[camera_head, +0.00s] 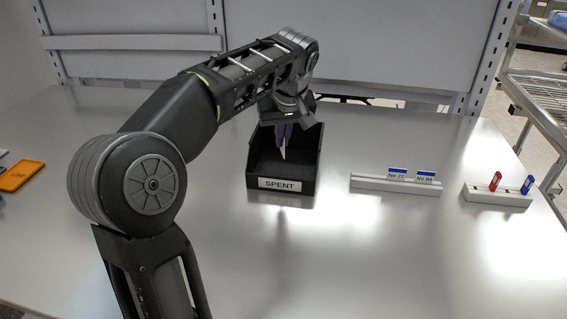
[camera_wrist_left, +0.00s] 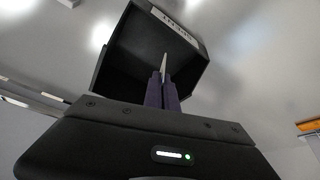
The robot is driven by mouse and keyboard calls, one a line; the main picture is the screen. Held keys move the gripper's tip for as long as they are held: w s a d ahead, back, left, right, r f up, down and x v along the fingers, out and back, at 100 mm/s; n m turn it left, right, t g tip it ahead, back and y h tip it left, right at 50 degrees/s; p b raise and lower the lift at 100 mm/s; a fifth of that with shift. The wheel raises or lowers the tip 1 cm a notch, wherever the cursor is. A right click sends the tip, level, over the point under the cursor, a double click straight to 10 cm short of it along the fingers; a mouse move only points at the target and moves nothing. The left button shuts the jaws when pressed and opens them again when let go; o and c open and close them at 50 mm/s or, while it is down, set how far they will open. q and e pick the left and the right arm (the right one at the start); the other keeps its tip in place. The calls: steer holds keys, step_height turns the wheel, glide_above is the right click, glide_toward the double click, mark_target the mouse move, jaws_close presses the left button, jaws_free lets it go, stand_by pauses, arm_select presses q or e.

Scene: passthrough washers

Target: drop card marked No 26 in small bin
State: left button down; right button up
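The small black bin (camera_head: 254,160), with a white label reading SPENT, stands in the middle of the table. It also shows in the left wrist view (camera_wrist_left: 112,62). My left gripper (camera_head: 284,135) is above the bin's opening, pointing down. Its purple fingers (camera_wrist_left: 162,88) are close together on a thin pale card (camera_wrist_left: 163,62), seen edge-on. The card's tip (camera_head: 283,154) also shows in the head view, over the bin's inside. Its marking cannot be read. My right gripper is not in view.
A second block (camera_head: 497,197) holds a red and a blue piece. An orange case (camera_head: 20,176) lies at the left edge. The front table is clear.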

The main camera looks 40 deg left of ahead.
arm_select(q)
steer(key=shift+f, duration=1.45)
steer(key=shift+f, duration=0.1)
steer(key=shift+f, duration=1.8)
steer(key=shift+f+b, duration=0.5)
steer(key=shift+b, duration=0.15)
steer(key=shift+f, duration=0.1)
steer(key=c, duration=2.1)
jaws_free()
steer(key=o, duration=0.4)
